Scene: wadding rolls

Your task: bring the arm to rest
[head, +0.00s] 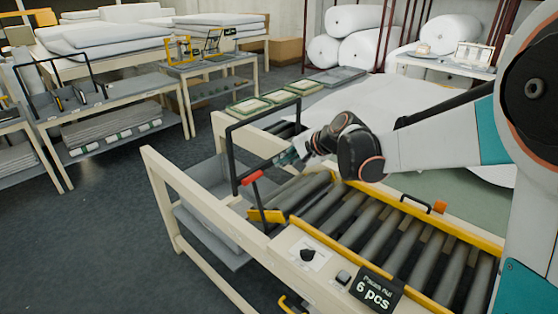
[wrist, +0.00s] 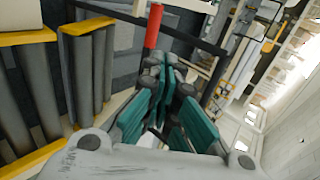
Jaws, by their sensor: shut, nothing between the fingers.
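My gripper (head: 284,159) is at the end of my arm, which reaches in from the right over the roller conveyor. In the wrist view my gripper (wrist: 168,72) has its teal fingers drawn together, with nothing between them. A black bar frame (head: 232,150) with a red grip (head: 253,178) stands at the conveyor's left end, close to my gripper. The red grip also shows in the wrist view (wrist: 153,28), just beyond the fingertips. I cannot tell whether the fingers touch the frame.
The roller conveyor (head: 385,238) has yellow rails and a "6 pcs" sign (head: 375,289). Green-edged frames (head: 250,105) lie behind it. Benches with white pads (head: 110,38) stand at the back left. White rolls (head: 365,50) are stacked behind. The floor at left is clear.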

